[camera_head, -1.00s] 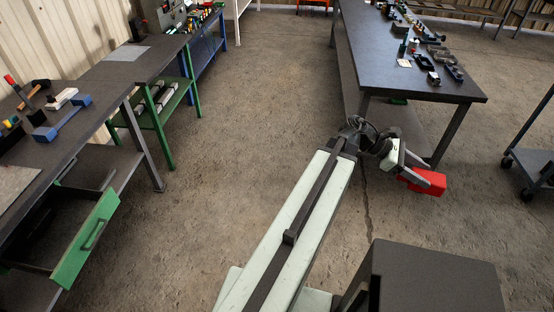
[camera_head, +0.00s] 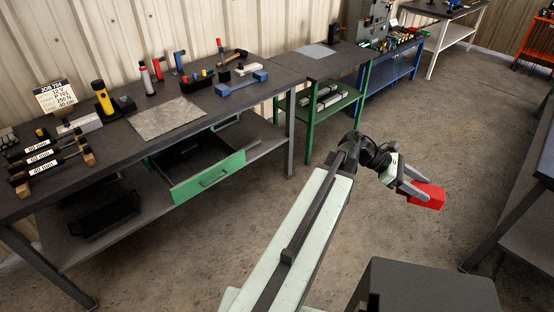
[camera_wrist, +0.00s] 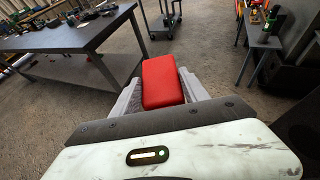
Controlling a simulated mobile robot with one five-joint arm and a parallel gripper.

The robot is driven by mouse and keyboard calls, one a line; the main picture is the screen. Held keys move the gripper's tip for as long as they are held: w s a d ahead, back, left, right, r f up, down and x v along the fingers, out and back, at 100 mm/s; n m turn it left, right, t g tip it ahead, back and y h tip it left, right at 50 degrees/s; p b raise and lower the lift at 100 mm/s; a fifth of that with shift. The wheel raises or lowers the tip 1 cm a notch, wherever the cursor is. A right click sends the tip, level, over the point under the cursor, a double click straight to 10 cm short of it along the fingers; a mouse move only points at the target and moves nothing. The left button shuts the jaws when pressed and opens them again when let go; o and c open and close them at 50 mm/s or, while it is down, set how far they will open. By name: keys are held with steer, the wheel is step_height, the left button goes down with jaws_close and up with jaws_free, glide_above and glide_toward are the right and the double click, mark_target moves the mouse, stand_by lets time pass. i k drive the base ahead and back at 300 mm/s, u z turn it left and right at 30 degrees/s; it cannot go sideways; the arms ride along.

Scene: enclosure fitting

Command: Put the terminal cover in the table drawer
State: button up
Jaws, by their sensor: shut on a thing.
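The terminal cover is a red block (camera_head: 427,196) held between the fingers of my gripper (camera_head: 414,190), out over open floor at the right of the head view. The red block also fills the middle of the wrist view (camera_wrist: 162,82), with a grey finger on each side. The table drawer (camera_head: 208,172) has a green front with a handle. It is pulled open under the dark workbench at the left. Its dark inside looks empty in the part I see. My gripper is well to the right of the drawer.
The workbench top (camera_head: 240,98) carries tools, a grey mat (camera_head: 168,117) and a job sign (camera_head: 57,97). A black bin (camera_head: 104,215) sits on its lower shelf. A green-legged table (camera_head: 335,65) stands beyond. Another table (camera_head: 540,165) is at the right edge. Floor between is clear.

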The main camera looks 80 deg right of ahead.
mark_target(203, 168)
steer(key=z, duration=0.25)
steer(key=i, duration=1)
steer(key=u, duration=0.25)
